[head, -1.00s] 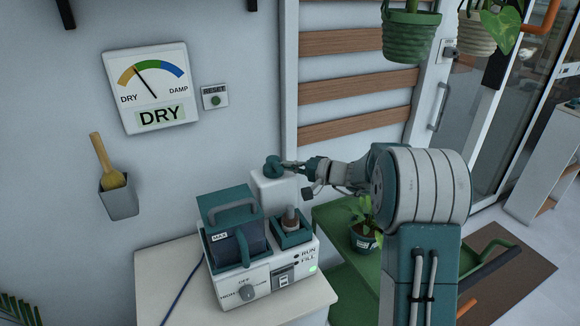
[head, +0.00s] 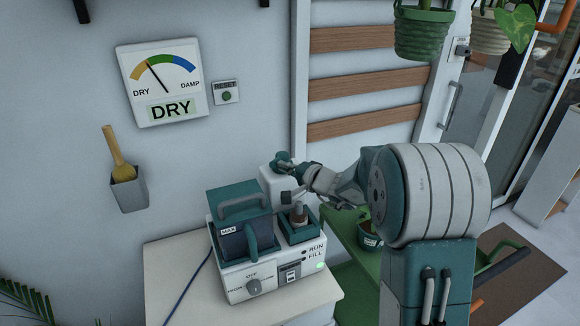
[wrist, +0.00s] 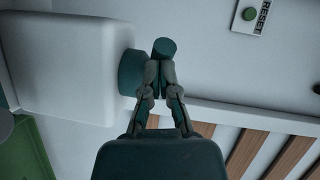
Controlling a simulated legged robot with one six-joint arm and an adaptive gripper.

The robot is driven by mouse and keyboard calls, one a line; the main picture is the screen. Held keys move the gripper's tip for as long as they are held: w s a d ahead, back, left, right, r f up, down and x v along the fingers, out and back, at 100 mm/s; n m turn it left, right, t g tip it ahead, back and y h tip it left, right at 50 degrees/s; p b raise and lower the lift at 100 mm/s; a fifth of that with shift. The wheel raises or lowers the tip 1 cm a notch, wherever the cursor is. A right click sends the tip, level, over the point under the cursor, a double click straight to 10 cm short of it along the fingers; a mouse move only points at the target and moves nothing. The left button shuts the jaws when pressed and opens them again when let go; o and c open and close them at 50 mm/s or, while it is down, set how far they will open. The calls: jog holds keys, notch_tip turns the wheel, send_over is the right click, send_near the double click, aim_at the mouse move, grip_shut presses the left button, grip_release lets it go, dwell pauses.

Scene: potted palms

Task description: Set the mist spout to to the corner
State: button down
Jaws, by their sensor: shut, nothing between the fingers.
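The mist spout (head: 282,158) is a teal piece on top of the white column (head: 271,180) at the back of the humidifier (head: 262,275). In the wrist view its round teal base (wrist: 131,73) meets the white column, and a short teal nozzle (wrist: 164,47) stands by the fingertips. My gripper (head: 293,165) reaches in from the right, its tips at the spout. In the wrist view my gripper (wrist: 160,74) has its fingers together against or very close to the nozzle, with nothing between them. Exact contact and the nozzle's direction are hard to tell.
The humidifier stands on a pale cabinet (head: 165,275) with a water tank (head: 240,225) in front. A wall gauge (head: 162,85) reads DRY beside a RESET button (head: 226,95). A green stand (head: 345,235) with a potted plant is to the right. Hanging pots (head: 421,35) are overhead.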

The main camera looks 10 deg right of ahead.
jog(key=shift+w+a, duration=0.25)
jog(key=shift+a, duration=0.4)
jog(key=shift+w+a, duration=0.2)
jog(key=shift+a, duration=0.55)
